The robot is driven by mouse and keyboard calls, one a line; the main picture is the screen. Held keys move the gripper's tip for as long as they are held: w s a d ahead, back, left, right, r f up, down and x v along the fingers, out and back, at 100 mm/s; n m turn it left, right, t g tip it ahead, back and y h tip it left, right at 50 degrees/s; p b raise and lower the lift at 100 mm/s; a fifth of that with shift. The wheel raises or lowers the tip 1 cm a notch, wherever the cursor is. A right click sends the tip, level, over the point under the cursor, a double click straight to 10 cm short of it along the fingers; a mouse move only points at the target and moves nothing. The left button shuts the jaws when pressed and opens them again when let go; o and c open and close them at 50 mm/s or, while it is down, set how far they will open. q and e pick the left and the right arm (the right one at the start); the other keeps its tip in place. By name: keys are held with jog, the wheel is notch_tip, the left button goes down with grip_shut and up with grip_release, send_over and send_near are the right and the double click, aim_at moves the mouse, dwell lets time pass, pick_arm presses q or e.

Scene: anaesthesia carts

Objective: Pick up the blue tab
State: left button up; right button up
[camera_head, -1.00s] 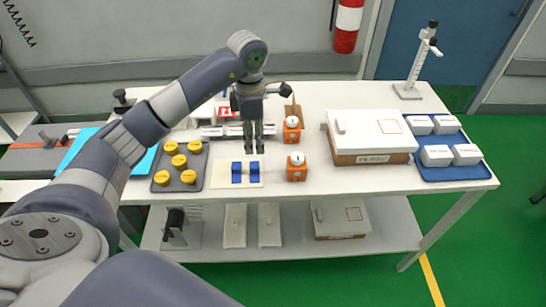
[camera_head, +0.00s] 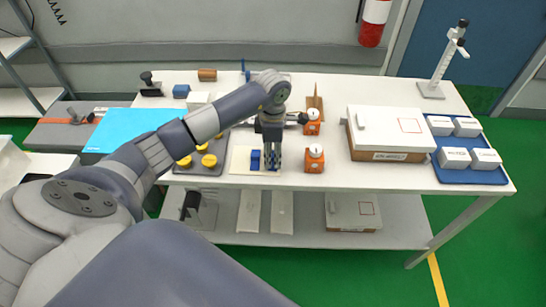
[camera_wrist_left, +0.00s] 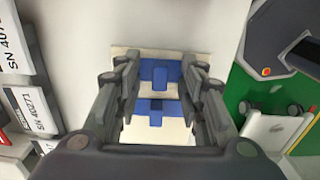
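Two blue tabs stand side by side on a cream plate (camera_head: 240,160) near the front edge of the table. In the head view the left blue tab (camera_head: 255,160) shows clearly, and the other is mostly behind my fingers. My left gripper (camera_head: 271,165) points down at the right tab. In the left wrist view the open fingers (camera_wrist_left: 160,85) lie on either side of the blue tabs, one farther tab (camera_wrist_left: 160,73) and one nearer tab (camera_wrist_left: 155,107). I cannot tell whether the fingers touch a tab. My right gripper is not in view.
A grey tray (camera_head: 214,166) with yellow knobs is left of the plate. Orange devices (camera_head: 314,160) stand close on the right, then a large white-topped box (camera_head: 390,130) and a blue tray (camera_head: 470,177) with white boxes. Labelled white boxes (camera_wrist_left: 32,108) show left in the wrist view.

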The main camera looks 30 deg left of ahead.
pick_arm(q)
jog(key=c, duration=0.8)
jog(key=shift+r, duration=0.1)
jog(key=shift+c, duration=0.2)
